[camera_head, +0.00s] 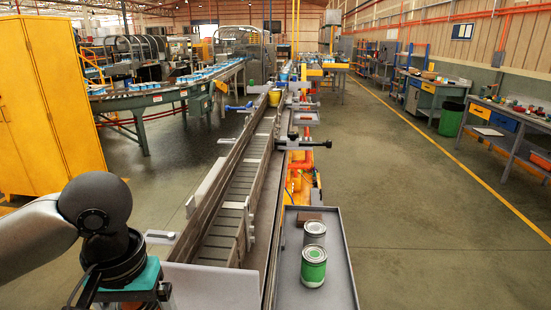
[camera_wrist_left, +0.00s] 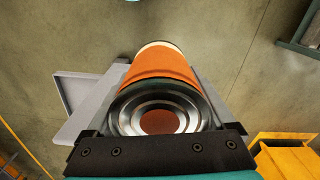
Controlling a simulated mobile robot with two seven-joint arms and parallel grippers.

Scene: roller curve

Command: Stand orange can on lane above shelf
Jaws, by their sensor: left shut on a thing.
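An orange can (camera_wrist_left: 163,68) with a dark rim, a ringed metal end and a pale band at its far end fills the middle of the left wrist view. My left gripper (camera_wrist_left: 160,108) is shut on it, a finger at each side. In the head view my left arm comes in at the lower left and its teal-banded wrist (camera_head: 130,277) is at the bottom edge; the fingers and the orange can are out of that view. The slatted conveyor lane (camera_head: 235,190) runs away up the middle. My right gripper is not in view. I cannot tell which surface is the shelf.
A grey tray (camera_head: 338,268) right of the lane holds a green can (camera_head: 313,268), a grey can (camera_head: 314,233) and a brown block (camera_head: 309,218). Rails border the lane. A yellow bucket (camera_head: 275,97) stands farther along. The near slats look bare.

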